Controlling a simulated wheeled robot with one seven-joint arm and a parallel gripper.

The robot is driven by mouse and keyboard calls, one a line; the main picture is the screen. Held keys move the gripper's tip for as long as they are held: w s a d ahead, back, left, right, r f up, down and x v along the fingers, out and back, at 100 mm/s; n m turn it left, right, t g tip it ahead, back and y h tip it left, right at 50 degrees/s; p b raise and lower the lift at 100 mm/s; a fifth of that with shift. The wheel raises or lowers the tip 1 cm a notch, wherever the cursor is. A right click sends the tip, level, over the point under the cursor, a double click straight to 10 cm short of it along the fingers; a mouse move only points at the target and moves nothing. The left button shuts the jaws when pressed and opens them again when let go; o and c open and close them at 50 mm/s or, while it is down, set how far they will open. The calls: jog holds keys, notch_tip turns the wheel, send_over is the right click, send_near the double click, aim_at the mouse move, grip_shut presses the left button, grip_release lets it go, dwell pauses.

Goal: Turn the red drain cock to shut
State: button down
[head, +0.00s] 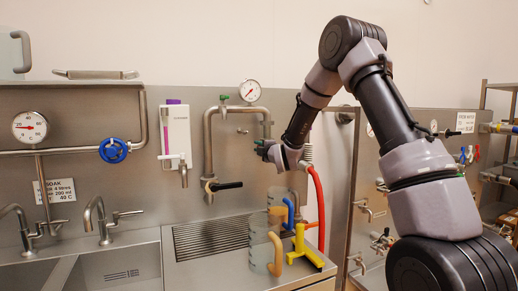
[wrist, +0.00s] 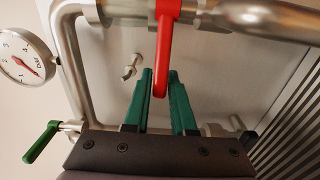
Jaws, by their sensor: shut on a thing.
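The red drain cock's lever (wrist: 165,45) shows in the wrist view. It extends from a steel pipe at the top, across the pipe's line, down between my green fingers. My gripper (wrist: 160,88) is shut on the lever's free end, one finger on each side. In the head view my gripper (head: 264,150) is at the steel pipework above the draining board. The red lever cannot be made out there, hidden by my gripper and wrist. The cock's body is mostly out of the wrist picture.
A pressure gauge (wrist: 24,58) and a green lever (wrist: 41,141) are close by on the left. A black lever (head: 228,185) sits lower on the pipe.

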jog(key=shift+w, duration=0.1)
jog(key=shift+x, duration=0.85)
jog(key=c, duration=0.7)
grip_release()
jog(key=shift+d, duration=0.2)
jog(key=shift+a, duration=0.1)
jog(key=v, duration=0.9)
jog(key=shift+r, duration=0.1)
